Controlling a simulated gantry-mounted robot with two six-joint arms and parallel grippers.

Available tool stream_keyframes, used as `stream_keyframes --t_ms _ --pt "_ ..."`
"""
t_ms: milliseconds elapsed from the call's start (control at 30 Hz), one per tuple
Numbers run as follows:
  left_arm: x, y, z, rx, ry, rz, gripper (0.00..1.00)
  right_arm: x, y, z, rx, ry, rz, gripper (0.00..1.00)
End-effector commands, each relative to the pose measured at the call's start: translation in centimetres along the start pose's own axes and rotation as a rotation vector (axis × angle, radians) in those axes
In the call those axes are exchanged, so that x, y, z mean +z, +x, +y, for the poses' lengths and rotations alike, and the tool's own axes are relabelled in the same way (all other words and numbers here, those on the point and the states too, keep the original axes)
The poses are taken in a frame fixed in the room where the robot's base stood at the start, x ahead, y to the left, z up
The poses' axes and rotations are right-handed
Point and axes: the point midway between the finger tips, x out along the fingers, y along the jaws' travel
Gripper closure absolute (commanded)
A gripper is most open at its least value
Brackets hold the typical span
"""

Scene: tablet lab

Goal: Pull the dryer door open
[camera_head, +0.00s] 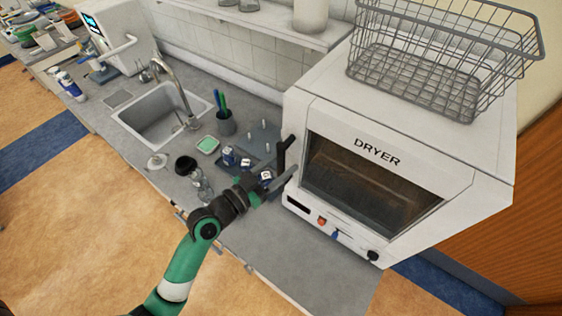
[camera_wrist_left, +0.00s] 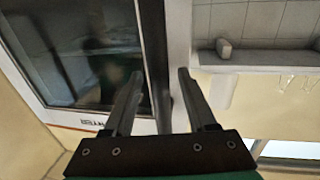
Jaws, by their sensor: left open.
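The white dryer (camera_head: 480,200) stands on the right of the counter in the head view. Its door (camera_head: 370,185) has a dark window and looks closed. A dark upright handle (camera_head: 284,152) is at the door's left edge. My left gripper (camera_head: 287,169) reaches this handle from the front left. In the left wrist view the open fingers (camera_wrist_left: 160,85) stand on either side of the dark handle bar (camera_wrist_left: 162,105), with gaps showing. The door window (camera_wrist_left: 75,50) fills the upper left there. Contact with the handle cannot be told. My right gripper is not in view.
A wire basket (camera_head: 440,60) sits on top of the dryer. A dark tray (camera_head: 240,165) with small labelled containers, a pen cup (camera_head: 226,123) and glassware (camera_head: 200,183) are left of the handle. A sink (camera_head: 150,115) is further left. The counter front (camera_head: 290,245) below the dryer is clear.

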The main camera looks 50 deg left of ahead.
Motion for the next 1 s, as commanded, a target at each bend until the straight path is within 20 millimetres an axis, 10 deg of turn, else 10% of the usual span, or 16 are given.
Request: stream_keyframes --t_ms 200,533,1000 --pt "0.03 0.07 0.0 0.0 0.0 0.0 0.43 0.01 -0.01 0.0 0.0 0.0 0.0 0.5" --pt "0.03 0.04 -0.01 0.0 0.0 0.0 1.0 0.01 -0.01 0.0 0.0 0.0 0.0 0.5" --pt "0.03 0.03 -0.01 0.0 0.0 0.0 1.0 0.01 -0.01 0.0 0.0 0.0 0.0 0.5"
